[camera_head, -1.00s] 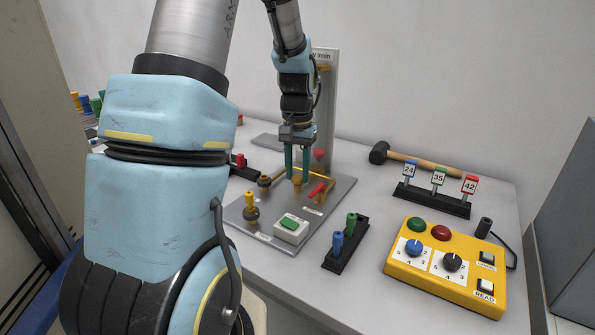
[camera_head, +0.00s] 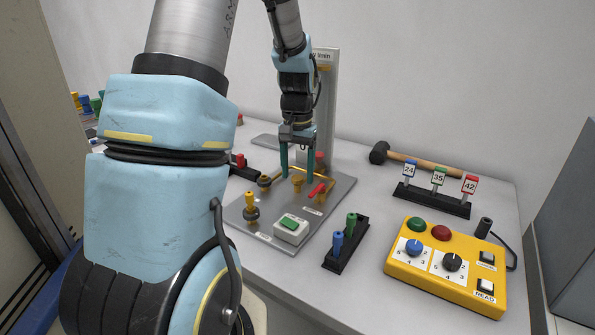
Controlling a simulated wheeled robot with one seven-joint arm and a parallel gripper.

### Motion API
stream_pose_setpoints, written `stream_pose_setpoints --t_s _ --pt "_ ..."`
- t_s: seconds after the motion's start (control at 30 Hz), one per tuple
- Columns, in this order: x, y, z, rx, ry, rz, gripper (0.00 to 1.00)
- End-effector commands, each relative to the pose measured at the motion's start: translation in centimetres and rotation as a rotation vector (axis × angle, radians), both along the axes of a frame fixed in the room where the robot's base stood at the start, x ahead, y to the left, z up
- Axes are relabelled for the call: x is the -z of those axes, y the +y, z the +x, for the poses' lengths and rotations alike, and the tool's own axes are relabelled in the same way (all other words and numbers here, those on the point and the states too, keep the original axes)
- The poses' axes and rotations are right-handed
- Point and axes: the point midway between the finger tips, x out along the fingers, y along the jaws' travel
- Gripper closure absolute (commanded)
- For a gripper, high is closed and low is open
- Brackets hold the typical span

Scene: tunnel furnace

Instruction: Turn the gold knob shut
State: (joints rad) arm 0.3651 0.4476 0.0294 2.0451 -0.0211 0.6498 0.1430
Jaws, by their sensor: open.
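The gold knob (camera_head: 297,182) stands on the grey metal plate (camera_head: 268,236), behind the white box with the green switch. My gripper (camera_head: 298,173) points straight down over it, with one teal finger to each side. The fingers are spread, with a gap between each of them and the knob. The knob's top shows between the fingertips; I cannot tell how far it is turned.
A red lever (camera_head: 317,190) lies close to the right finger. A yellow-handled valve (camera_head: 250,203) stands front left, and a switch box (camera_head: 291,229) in front. A yellow control box (camera_head: 446,264) and a mallet (camera_head: 412,159) are to the right.

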Motion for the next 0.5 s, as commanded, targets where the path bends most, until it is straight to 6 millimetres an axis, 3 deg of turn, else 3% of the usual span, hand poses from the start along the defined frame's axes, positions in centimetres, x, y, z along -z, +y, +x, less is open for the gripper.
stream_pose_setpoints --t_s 0.17,0.5 --pt "-2.0 0.0 0.1 0.0 -0.005 -0.001 0.31" --pt "-8.5 0.0 0.1 0.001 -0.005 -0.001 0.31"
